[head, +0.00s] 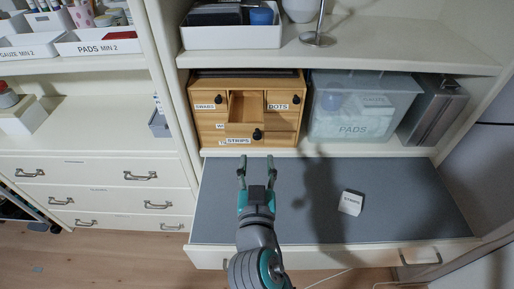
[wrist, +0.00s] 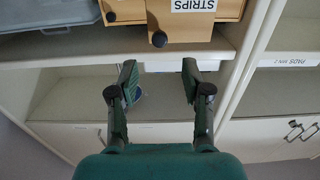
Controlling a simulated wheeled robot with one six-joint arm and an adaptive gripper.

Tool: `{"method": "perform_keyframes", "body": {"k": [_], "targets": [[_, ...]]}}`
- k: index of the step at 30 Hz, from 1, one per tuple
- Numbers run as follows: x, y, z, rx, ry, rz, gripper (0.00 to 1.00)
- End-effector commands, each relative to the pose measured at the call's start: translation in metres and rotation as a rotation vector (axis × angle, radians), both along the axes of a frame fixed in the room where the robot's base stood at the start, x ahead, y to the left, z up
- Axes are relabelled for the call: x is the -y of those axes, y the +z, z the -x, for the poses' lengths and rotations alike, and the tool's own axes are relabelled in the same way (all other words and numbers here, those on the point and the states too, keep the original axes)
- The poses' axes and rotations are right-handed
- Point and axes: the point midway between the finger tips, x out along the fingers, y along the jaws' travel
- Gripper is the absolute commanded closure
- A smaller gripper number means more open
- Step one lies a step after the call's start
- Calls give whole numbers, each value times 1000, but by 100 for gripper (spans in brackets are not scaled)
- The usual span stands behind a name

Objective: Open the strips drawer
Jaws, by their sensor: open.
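The strips drawer (head: 237,129) stands pulled out from the middle of a small wooden cabinet (head: 205,88) on the shelf. Its inside shows from above and looks empty. Its front has a STRIPS label and a dark round knob (head: 257,134). In the wrist view the drawer front (wrist: 205,25) is at the top, its label upside down, with the knob (wrist: 159,39) at its edge. My gripper (head: 256,166) is open and empty in front of the drawer. In the wrist view the gripper (wrist: 159,78) has its fingers spread, apart from the knob.
A grey pull-out surface (head: 300,200) lies below the shelf, bearing a small white STRIPS box (head: 351,202). A clear PADS bin (head: 352,110) stands right of the cabinet. SWABS (head: 208,103) and DOTS (head: 281,102) drawers flank the opening, shut.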

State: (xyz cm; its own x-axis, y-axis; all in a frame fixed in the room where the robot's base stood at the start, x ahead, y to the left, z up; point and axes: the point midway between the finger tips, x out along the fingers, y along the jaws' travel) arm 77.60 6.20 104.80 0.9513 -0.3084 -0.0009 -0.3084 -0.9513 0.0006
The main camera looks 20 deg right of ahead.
Motion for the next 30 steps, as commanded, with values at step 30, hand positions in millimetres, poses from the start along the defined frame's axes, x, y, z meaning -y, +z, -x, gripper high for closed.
{"method": "perform_keyframes", "body": {"k": [30], "targets": [[-10, -4, 34, -7, 7, 7, 52]]}}
